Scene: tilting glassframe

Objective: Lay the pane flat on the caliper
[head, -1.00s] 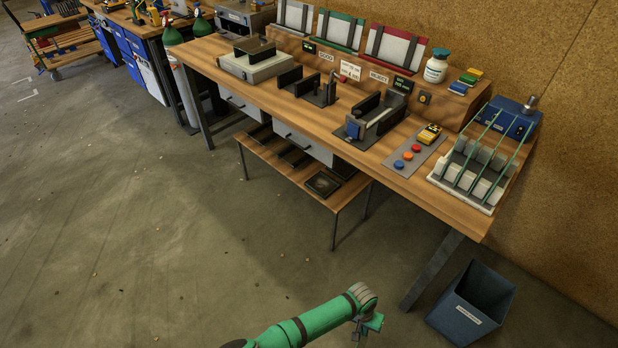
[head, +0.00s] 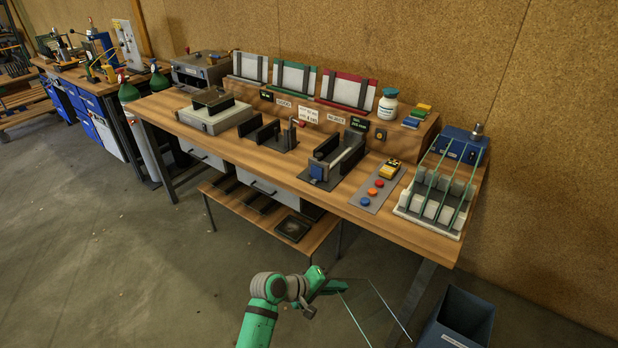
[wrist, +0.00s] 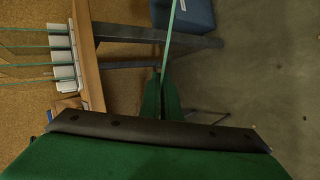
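My gripper (head: 328,286) is at the bottom of the head view, in front of the bench. It is shut on a clear glass pane (head: 372,312) with greenish edges, which sticks out to the right, tilted, with its lower end out of frame. In the wrist view the pane (wrist: 171,40) shows edge-on as a thin green line between the two green fingers (wrist: 162,98). A dark channel-shaped gauge with a blue block (head: 318,172), mid-bench, looks like the caliper. It appears empty. Pane and gripper are well apart from it.
A rack (head: 428,210) with several upright panes stands at the bench's right end. A button panel (head: 368,200), a black two-plate fixture (head: 258,133) and a grey box device (head: 205,122) flank the gauge. A blue bin (head: 456,322) stands on the floor at right.

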